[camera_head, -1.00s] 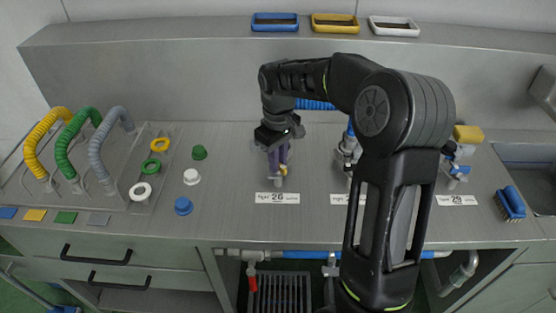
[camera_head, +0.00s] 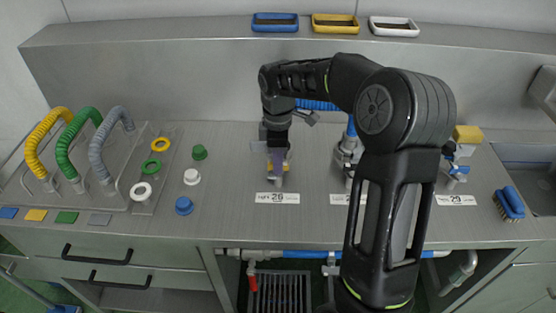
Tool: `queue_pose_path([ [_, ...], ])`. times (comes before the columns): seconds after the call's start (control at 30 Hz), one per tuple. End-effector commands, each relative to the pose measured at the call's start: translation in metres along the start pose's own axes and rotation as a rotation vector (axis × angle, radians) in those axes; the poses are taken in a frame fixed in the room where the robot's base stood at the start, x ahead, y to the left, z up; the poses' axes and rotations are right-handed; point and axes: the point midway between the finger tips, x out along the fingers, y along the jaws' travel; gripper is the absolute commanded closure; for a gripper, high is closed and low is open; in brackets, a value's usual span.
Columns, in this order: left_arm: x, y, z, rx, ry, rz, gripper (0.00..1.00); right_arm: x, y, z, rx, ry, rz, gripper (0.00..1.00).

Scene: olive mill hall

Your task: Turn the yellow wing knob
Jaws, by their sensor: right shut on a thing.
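The yellow wing knob (camera_head: 286,167) is mostly hidden by my right gripper (camera_head: 277,165), behind the label marked 26 (camera_head: 277,198). My right gripper points down and is shut on the knob. The fitting under the knob is largely covered by the fingers. My left gripper is not in view.
My right arm hides part of the middle fitting (camera_head: 347,155). A fitting with a yellow block (camera_head: 468,133) stands at the right, near a blue brush (camera_head: 510,205). Coloured caps and rings lie left, including a blue cap (camera_head: 183,206). Three trays stand on the back ledge (camera_head: 220,45).

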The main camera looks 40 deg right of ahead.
Motion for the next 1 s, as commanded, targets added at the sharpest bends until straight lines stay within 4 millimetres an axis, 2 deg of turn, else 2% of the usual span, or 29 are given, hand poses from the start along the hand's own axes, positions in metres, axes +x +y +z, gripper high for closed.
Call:
queue_pose_path([
  [0.47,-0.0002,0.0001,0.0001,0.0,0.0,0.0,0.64,-0.0009,0.0009,-0.0002,-0.018,0.001,0.003,1.0],
  [0.5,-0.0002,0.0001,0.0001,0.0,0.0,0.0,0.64,-0.0009,0.0008,-0.0002,-0.018,0.001,0.003,0.8],
  [0.63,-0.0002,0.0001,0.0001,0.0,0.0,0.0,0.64,-0.0006,0.0006,-0.0001,-0.018,0.001,0.002,0.7],
  [1.0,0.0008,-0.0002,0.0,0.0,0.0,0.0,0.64,-0.0053,0.0005,-0.0002,-0.017,0.0,0.001,0.69],
])
